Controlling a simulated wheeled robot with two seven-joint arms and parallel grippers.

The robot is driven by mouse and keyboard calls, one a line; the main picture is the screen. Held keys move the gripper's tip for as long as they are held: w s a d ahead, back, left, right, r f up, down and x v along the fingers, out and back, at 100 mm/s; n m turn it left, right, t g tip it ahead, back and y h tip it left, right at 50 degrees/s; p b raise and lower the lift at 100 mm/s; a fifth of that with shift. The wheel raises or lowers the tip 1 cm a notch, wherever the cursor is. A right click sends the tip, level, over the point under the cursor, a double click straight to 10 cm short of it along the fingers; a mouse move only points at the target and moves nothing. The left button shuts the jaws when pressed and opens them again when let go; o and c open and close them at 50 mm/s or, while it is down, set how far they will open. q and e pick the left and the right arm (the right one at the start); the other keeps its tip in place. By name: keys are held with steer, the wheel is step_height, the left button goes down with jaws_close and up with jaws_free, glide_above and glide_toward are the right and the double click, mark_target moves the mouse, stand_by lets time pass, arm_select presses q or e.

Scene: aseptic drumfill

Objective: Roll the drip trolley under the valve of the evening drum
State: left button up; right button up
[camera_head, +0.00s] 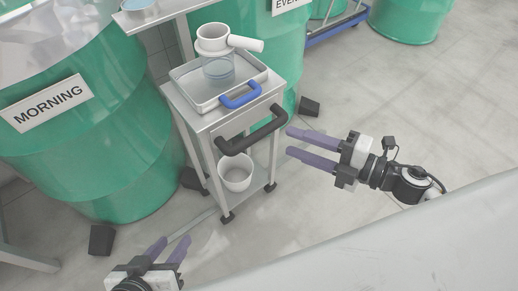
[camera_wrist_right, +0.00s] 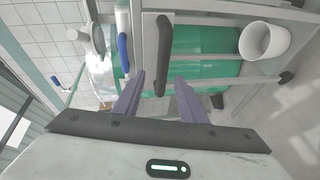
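The drip trolley (camera_head: 208,115) is a grey metal cart on dark castors, standing in front of the green evening drum (camera_head: 262,25), whose label is cut off at "EVE". A black bar handle (camera_head: 250,132) is on its near side. My right gripper (camera_head: 289,142) is open and empty, just right of the handle. In the right wrist view the handle (camera_wrist_right: 163,55) lines up between the open fingers (camera_wrist_right: 160,80); I cannot tell the depth gap. My left gripper (camera_head: 173,243) is open and empty, low in front of the trolley. I cannot make out the evening drum's valve.
The trolley carries a tray (camera_head: 196,100) with a blue handle, a clear vessel and a white cup. A white bucket (camera_head: 235,172) is on its lower shelf. The morning drum (camera_head: 95,140) stands left. Dark blocks (camera_head: 309,107) are near the drums.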

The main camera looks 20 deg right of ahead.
mark_target(264, 136)
steer(key=shift+n+y, duration=0.3)
steer(key=shift+n, duration=0.2)
steer(key=x, duration=1)
steer(key=shift+a+f, duration=0.25)
steer(key=shift+f, duration=0.15)
jaws_close()
